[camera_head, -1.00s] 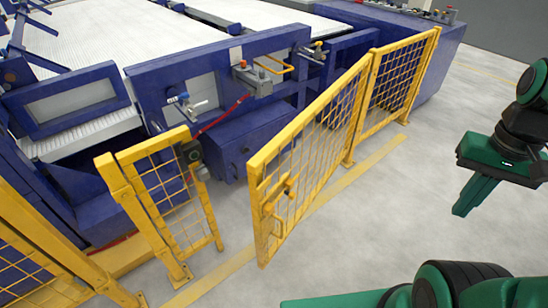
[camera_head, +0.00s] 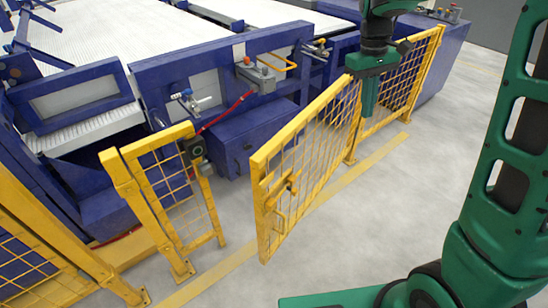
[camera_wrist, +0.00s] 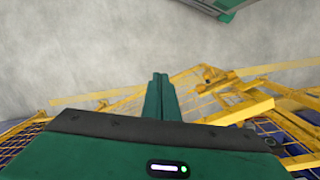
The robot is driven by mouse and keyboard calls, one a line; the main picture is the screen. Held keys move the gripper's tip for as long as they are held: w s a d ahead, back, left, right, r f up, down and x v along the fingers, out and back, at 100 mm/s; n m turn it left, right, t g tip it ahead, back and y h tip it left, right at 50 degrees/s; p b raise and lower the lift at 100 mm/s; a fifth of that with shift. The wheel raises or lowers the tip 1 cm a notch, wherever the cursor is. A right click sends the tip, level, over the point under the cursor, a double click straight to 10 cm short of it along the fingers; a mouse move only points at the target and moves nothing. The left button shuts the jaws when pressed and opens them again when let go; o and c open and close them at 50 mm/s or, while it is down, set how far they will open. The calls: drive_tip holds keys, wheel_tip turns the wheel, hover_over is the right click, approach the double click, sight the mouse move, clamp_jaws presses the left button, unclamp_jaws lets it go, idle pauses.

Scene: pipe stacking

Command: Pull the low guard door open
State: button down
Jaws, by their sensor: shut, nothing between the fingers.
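The low guard door (camera_head: 300,165) is a yellow frame with wire mesh. It stands ajar, swung out toward me from its hinge post (camera_head: 360,120) on the right, with a gap between its free edge and the fixed yellow panel (camera_head: 170,195) on the left. My gripper (camera_head: 368,112) is shut and empty, pointing down near the hinge end. I cannot tell if it touches the mesh. In the wrist view the shut green fingers (camera_wrist: 160,85) show with yellow fence parts beyond them.
A blue machine (camera_head: 240,80) with a white bed stands behind the fence. A fixed mesh panel (camera_head: 405,80) continues right of the hinge post. The grey floor (camera_head: 330,235) in front of the door is clear, with a yellow line painted on it.

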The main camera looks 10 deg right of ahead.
drive_tip(key=w+a+f+n, duration=0.3)
drive_tip(key=w+a, duration=0.4)
drive_tip(key=a, duration=0.1)
drive_tip(key=n, duration=0.2)
hover_over(297, 125)
drive_tip(key=shift+h, duration=0.3)
wheel_tip(297, 125, down, 4)
drive_tip(key=w+a+f+n, duration=0.2)
drive_tip(key=w+a+f, duration=0.3)
drive_tip(key=a+f, duration=0.6)
drive_tip(key=s+d+f, duration=0.4)
drive_tip(key=f, duration=0.5)
drive_tip(key=shift+s+d+f+g, duration=0.2)
drive_tip(key=shift+d+f+g, duration=0.1)
drive_tip(key=shift+g, duration=0.1)
